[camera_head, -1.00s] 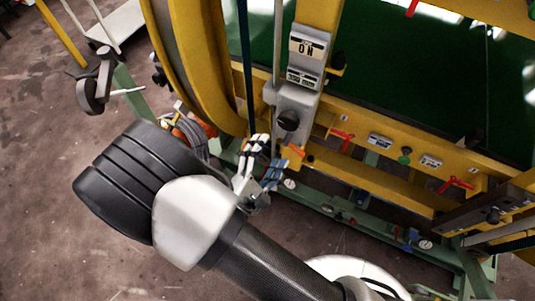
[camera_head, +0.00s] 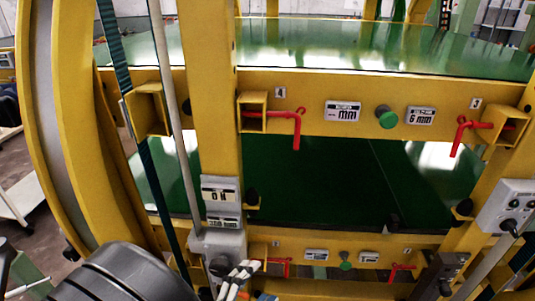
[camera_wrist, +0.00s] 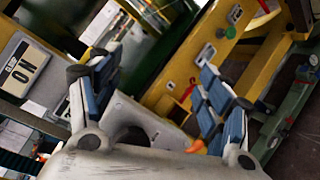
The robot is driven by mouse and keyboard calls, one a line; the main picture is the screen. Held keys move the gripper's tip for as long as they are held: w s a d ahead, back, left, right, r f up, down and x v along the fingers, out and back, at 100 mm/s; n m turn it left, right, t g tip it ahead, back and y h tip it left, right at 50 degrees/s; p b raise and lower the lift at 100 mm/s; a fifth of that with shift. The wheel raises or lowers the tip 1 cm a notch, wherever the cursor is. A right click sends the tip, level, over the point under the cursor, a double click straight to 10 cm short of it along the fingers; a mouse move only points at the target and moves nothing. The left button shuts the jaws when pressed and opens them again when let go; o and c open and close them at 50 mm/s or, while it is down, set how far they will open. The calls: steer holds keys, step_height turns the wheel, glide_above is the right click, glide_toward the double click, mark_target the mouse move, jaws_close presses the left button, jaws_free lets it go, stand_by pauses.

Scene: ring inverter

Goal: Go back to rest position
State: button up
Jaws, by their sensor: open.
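My gripper (camera_wrist: 150,78) is open in the wrist view, with its two blue-padded fingers apart and nothing between them. In the head view my gripper (camera_head: 240,278) shows at the bottom, partly cut off by the frame edge. It is just right of and below the grey switch box (camera_head: 218,243) on the yellow post. Whether it touches the box cannot be told. The white label plate (camera_head: 219,194) above the box reads upside down. It also shows at the left of the wrist view (camera_wrist: 22,72).
The yellow ring inverter frame (camera_head: 217,90) fills the view. Red handles (camera_head: 297,128) and green knobs (camera_head: 386,117) stick out from its crossbars. A grey control panel (camera_head: 507,207) is at the right. Dark floor (camera_head: 45,245) shows at the left.

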steer(key=s+d+r+m+g, duration=0.35)
steer(key=d+m+g, duration=0.2)
steer(key=d, duration=0.35)
steer(key=s+d+r+m+g, duration=0.3)
steer(key=s+d+m+g, duration=0.15)
steer(key=d+g, duration=0.35)
steer(key=s+r+m+t+y, duration=0.4)
steer(key=r+m+y, duration=0.2)
steer(key=y, duration=0.3)
steer(key=shift+d+r+m, duration=0.2)
steer(key=shift+r+m, duration=0.2)
steer(key=shift+m, duration=0.5)
steer(key=shift+s+f, duration=0.1)
stand_by(0.9)
